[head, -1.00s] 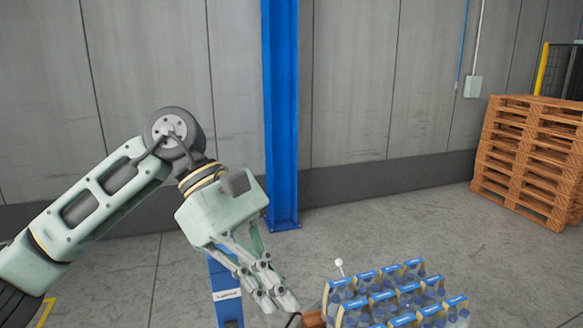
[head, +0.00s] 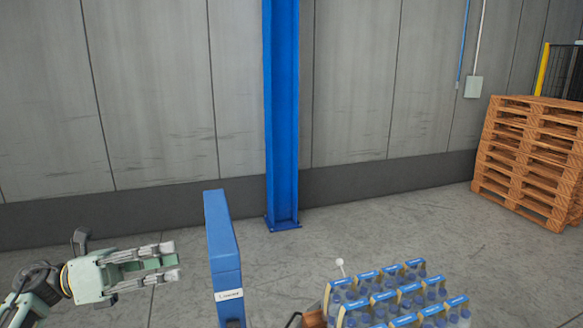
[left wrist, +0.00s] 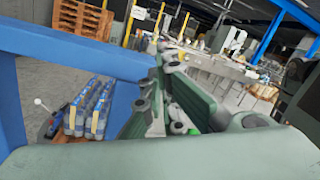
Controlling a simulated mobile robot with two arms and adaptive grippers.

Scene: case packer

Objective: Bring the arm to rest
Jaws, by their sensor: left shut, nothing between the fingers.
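My left gripper (head: 172,263) is low at the left of the head view, its fingers pointing right. It is shut and empty. Its fingertips are left of a blue upright housing (head: 222,255) with a white label, with a small gap showing in the picture. In the left wrist view the gripper's fingers (left wrist: 165,105) show at the centre, with a blue frame (left wrist: 75,52) close on the left. My right gripper is not in view.
Bottle packs with blue tops (head: 395,296) stand at the lower right; they also show in the left wrist view (left wrist: 88,108). A blue column (head: 282,120) stands by the grey wall. Stacked wooden pallets (head: 530,155) are at the right. The floor between is clear.

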